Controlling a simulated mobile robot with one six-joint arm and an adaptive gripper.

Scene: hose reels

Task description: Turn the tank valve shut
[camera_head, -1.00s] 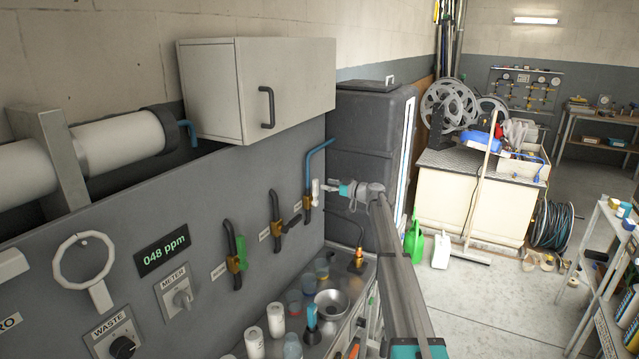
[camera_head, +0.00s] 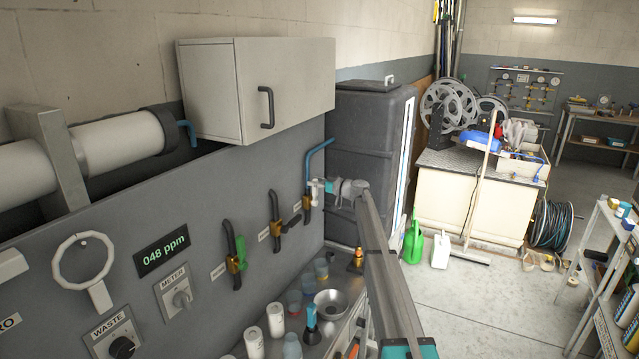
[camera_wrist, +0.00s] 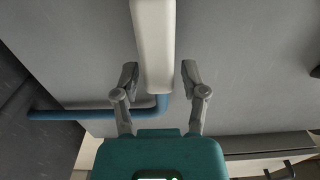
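The valve at the right end of the grey panel has a brass body (camera_head: 307,202), a blue pipe (camera_head: 319,152) above it and a white lever handle (camera_head: 315,187). I cannot read a label on it. The dark tank (camera_head: 368,150) stands just right of it. My gripper (camera_head: 328,186) is at the white handle, partly hiding it. In the wrist view the white handle (camera_wrist: 153,40) runs down between the two fingers of my gripper (camera_wrist: 160,72). The fingers are apart, one on each side, with a gap visible on the right. I cannot tell whether the left finger touches.
Two other valves, one with a green handle (camera_head: 240,250) and one with a black handle (camera_head: 291,223), sit left on the panel. Below is a bench with a metal bowl (camera_head: 331,304), cups and white bottles (camera_head: 275,321). A white cabinet (camera_head: 290,85) hangs above.

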